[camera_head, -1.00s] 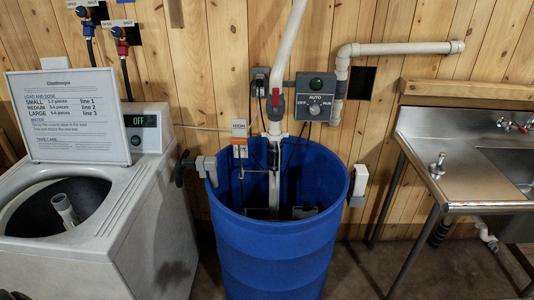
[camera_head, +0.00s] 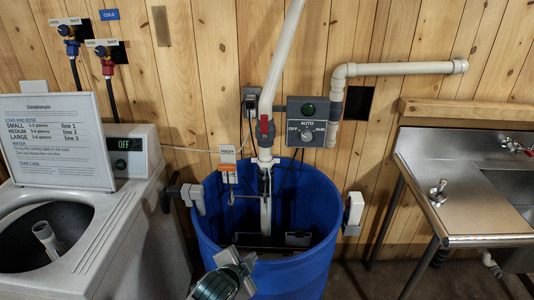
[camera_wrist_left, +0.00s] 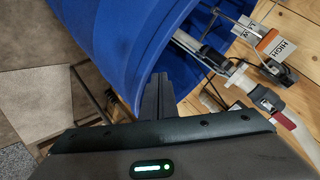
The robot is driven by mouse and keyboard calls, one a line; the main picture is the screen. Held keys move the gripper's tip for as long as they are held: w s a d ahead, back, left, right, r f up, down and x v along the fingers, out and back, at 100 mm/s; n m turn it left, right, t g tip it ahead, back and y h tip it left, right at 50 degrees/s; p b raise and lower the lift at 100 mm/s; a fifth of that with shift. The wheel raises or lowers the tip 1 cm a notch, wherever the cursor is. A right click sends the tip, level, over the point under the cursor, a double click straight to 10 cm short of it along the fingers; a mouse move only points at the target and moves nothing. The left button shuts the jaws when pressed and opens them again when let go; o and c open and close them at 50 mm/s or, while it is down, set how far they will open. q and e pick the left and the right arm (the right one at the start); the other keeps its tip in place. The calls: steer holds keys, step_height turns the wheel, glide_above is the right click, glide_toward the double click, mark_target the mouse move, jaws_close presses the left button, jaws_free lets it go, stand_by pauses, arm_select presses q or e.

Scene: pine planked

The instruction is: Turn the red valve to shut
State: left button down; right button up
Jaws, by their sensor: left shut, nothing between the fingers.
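The red valve (camera_head: 107,67) is on the plank wall at the upper left, with a dark knob and an OPEN/SHUT label above it and a black hose below. The knob's exact setting is too small to tell. A red lever (camera_head: 264,127) also sits on the white pipe above the blue barrel; it shows in the left wrist view (camera_wrist_left: 281,119) too. My left gripper (camera_head: 238,262) is over the barrel's near rim, low in the head view and far from the red valve. Its fingers (camera_wrist_left: 157,92) are shut and empty. My right gripper is not in view.
A blue valve (camera_head: 71,46) is left of the red one. The washer (camera_head: 120,215) with its upright sign (camera_head: 58,140) stands below the valves. The blue barrel (camera_head: 207,235) fills the middle, with a control box (camera_head: 315,120) above. A steel sink (camera_head: 450,190) is at right.

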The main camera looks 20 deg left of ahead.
mark_target(264, 129)
arm_select(q)
steer(key=w+r+m+t, duration=0.3)
steer(key=w+r+m, duration=0.1)
steer(key=w+r, duration=0.6)
steer(key=w+a+r+m+t+h, duration=0.1)
steer(key=w+r+m+t, duration=0.3)
steer(key=w+r, duration=0.7)
step_height(264, 129, up, 5)
steer(key=shift+r+m, duration=0.15)
steer(key=shift+m, duration=0.35)
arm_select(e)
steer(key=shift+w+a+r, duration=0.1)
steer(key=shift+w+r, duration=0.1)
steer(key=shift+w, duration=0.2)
arm_select(q)
steer(key=shift+w+a, duration=0.1)
steer(key=shift+w, duration=0.1)
